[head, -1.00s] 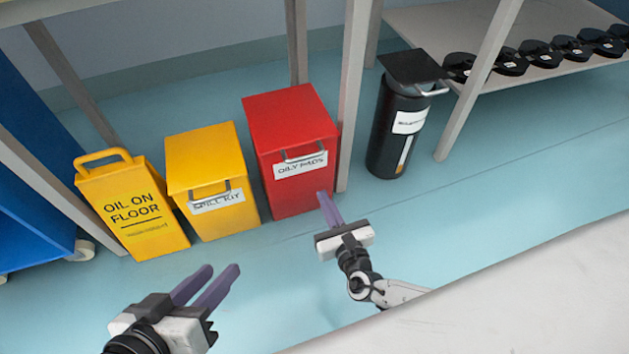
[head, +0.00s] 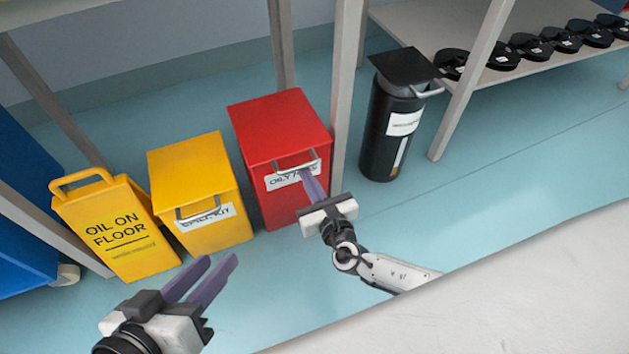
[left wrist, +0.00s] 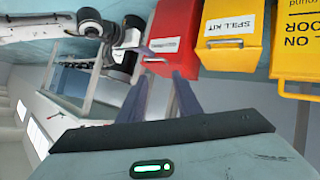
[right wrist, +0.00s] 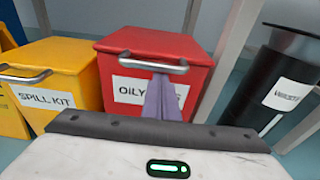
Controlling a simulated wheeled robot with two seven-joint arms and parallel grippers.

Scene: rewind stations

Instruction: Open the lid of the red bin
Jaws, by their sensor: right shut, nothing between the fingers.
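The red bin (head: 285,200) stands on the floor, its lid (head: 277,125) down and a silver handle (head: 297,167) on the lid's front edge above a label reading OILY, partly hidden by my fingers. My right gripper (head: 308,175) is shut and empty, its fingertips at or just below the handle; I cannot tell whether they touch it. In the right wrist view the fingers (right wrist: 160,95) overlap the label below the handle (right wrist: 152,65). My left gripper (head: 217,268) is open and empty, in front of the yellow bins. The red bin also shows in the left wrist view (left wrist: 172,30).
The yellow spill kit bin (head: 215,232) stands left of the red bin, with the yellow OIL ON FLOOR sign (head: 120,225) beyond it. A grey table leg (head: 343,110) rises close by its right side, then a black bin (head: 385,140). Floor in front is clear.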

